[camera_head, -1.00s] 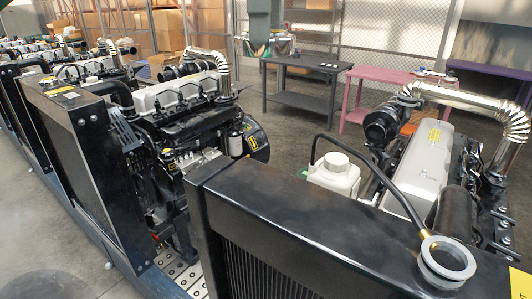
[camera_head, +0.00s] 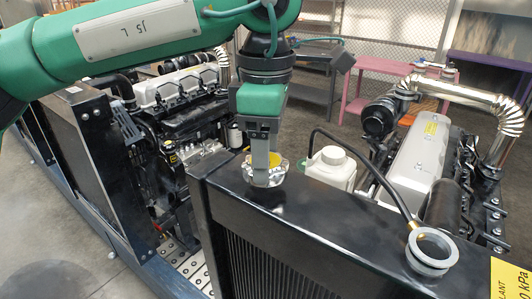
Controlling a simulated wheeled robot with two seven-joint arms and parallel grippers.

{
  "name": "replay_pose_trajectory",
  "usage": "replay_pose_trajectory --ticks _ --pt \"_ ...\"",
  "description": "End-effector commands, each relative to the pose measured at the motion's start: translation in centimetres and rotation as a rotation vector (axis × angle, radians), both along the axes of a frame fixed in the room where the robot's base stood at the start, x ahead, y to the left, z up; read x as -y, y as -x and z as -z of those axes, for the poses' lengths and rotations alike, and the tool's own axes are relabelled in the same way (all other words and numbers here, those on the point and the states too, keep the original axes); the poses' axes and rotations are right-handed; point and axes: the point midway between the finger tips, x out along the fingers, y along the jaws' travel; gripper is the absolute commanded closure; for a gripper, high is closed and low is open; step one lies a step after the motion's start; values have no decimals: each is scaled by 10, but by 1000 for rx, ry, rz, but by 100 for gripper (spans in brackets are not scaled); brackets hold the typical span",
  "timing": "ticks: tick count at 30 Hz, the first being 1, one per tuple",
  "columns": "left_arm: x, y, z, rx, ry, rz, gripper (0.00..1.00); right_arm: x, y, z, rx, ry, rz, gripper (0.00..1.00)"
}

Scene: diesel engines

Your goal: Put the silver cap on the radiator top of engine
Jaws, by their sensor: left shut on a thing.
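My left gripper (camera_head: 263,182) comes down from above on the green arm and is shut on the silver cap (camera_head: 279,170). The cap has a scalloped silver rim and some yellow on its top; the fingers hide part of it. It shows over the left part of the black radiator top (camera_head: 340,224); I cannot tell whether it touches. The grey ring-shaped filler neck (camera_head: 432,248) stands open at the right of the radiator top, well apart from the cap. My right gripper is not in view.
A white bottle (camera_head: 331,168) stands behind the radiator, with a black hose (camera_head: 380,178) running to the filler neck. The engine (camera_head: 422,165) with a silver pipe is behind. A yellow label (camera_head: 511,275) is at the right. The radiator top between cap and neck is clear.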

Motion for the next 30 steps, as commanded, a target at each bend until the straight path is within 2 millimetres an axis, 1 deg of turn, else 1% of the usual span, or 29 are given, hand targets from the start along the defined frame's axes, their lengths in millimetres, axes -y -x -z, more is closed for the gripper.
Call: replay_pose_trajectory --ticks 1,3,5,11,15,16,18,19,27,30 --pt "-1 0 6 -1 -3 0 85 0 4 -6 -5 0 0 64" --pt "-1 0 15 -3 -1 0 85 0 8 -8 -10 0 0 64" --pt "-1 0 20 -1 -1 0 85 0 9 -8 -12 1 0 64" --pt "0 0 21 0 0 0 85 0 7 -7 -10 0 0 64" --pt "0 0 25 0 0 0 85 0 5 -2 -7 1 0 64" --pt "0 0 24 0 -1 0 34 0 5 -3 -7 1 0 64" --pt "0 0 23 0 -1 0 20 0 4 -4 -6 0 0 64" --pt "0 0 23 0 -1 0 16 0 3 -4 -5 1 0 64" --pt "0 0 22 0 -1 0 16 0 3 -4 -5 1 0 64" --pt "0 0 18 0 -1 0 16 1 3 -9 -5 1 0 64"
